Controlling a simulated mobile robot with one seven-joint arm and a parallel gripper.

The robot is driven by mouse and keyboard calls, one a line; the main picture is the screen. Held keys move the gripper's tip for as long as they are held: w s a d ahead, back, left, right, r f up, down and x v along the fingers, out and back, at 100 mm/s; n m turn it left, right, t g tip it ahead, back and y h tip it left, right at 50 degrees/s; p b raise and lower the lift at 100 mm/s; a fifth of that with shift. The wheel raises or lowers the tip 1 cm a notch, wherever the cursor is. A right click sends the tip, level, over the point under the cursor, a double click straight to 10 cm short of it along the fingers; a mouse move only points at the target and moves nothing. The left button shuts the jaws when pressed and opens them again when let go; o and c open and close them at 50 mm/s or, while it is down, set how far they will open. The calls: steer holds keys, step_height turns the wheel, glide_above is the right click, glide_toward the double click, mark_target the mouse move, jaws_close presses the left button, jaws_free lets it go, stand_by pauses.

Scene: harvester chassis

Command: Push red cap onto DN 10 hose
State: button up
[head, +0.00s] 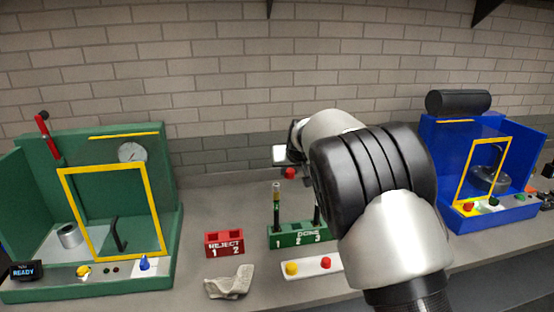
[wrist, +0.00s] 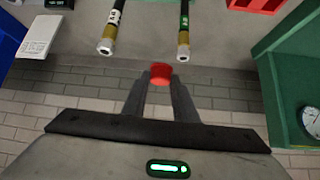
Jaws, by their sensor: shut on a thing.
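My gripper (head: 290,163) is shut on the red cap (head: 289,173), high above the bench. The wrist view shows the cap (wrist: 160,75) between the fingertips (wrist: 160,80). Two dark hoses with brass-coloured ends stand upright in the green DONE rack (head: 285,238). One hose (head: 277,212) is in slot 1; the other (head: 317,214) is partly behind my arm. In the wrist view one hose (wrist: 184,27) has a green label and the other (wrist: 113,26) a white one. The cap is apart from both. I cannot read which is DN 10.
A red REJECT rack (head: 224,243), a grey cloth-like piece (head: 229,284) and a white button strip (head: 308,267) lie on the bench. A green machine (head: 150,180) stands left, a blue machine (head: 515,170) right. A white block (wrist: 42,36) shows in the wrist view.

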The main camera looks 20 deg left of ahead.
steer(key=shift+n+y, duration=0.4)
steer(key=shift+n, duration=0.2)
steer(key=shift+a+f+b, duration=0.35)
steer(key=shift+a+f, duration=0.1)
steer(key=shift+a, duration=0.3)
steer(key=shift+a+f+b, duration=0.4)
steer(key=shift+a, duration=0.35)
steer(key=shift+a+f+b, duration=0.35)
steer(key=shift+a+f, duration=0.1)
steer(key=shift+a, duration=0.3)
steer(key=shift+f, duration=0.1)
steer(key=shift+f+b, duration=1.15)
steer(key=shift+f, duration=0.2)
steer(key=o, duration=1.2)
steer(key=shift+c, duration=0.2)
steer(key=shift+r, duration=0.1)
steer(key=b+v, duration=0.2)
steer(key=v, duration=1.5)
steer(key=shift+r, duration=0.25)
